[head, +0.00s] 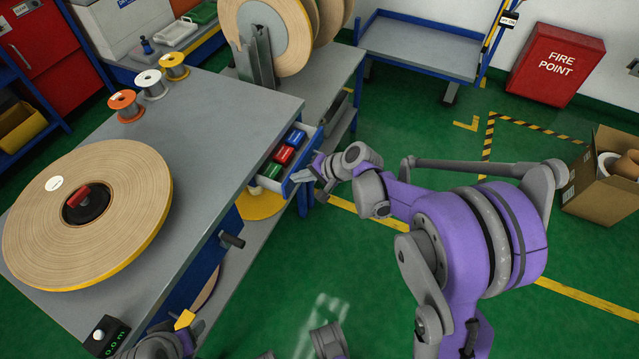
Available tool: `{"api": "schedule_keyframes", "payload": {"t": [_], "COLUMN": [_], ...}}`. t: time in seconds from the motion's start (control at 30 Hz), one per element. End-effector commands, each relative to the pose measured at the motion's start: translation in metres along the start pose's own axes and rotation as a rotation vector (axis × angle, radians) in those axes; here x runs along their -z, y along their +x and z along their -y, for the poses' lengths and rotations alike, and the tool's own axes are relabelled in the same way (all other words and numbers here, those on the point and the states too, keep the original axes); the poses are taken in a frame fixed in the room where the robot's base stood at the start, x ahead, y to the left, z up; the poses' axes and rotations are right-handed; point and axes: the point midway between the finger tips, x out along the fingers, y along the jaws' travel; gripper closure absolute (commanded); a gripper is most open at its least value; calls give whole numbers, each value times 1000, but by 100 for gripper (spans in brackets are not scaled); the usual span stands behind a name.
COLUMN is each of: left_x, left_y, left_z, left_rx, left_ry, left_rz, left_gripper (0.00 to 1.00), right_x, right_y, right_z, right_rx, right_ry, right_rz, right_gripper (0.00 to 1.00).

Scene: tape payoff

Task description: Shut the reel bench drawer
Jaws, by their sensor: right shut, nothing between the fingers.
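The reel bench (225,95) has its drawer (309,150) pulled out on the right side. Blue, red and green packs (284,154) lie in it. The drawer's blue front faces right. My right gripper (303,176) is shut and empty at the near part of the drawer front, pointing left at it. I cannot tell whether its tips touch the front. Part of what looks like my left gripper (180,340) shows at the bottom left edge, beside the bench; its fingers are not clear.
A large tape reel (120,215) and several small spools (149,84) sit on the bench top. A dark handle (232,240) sticks out from the bench side. A cardboard box (603,195) stands at the right. Green floor (390,270) is open right of the bench.

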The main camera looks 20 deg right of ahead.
Motion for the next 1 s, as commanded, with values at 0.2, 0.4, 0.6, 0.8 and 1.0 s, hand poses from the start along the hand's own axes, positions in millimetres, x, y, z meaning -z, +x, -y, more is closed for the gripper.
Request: {"api": "schedule_keyframes", "payload": {"t": [0.2,0.4,0.6,0.8,1.0], "left_x": [0,-1,-1,-1,-1], "left_y": [1,2,2,2,2], "left_z": [0,0,0,0,0], "left_rx": [0,0,0,0,0], "left_ry": [0,0,0,0,0], "left_rz": [1,1,1,1,1], "left_gripper": [34,34,34,34,34], "right_x": [0,0,1,1,0], "right_y": [29,42,45,44,44], "right_z": [26,38,41,41,41], "right_rx": [0,0,0,0,0], "right_ry": [-2,-1,0,0,0], "right_rz": [1,0,-2,-1,-1], "right_gripper": [100,100,100,100,100]}}
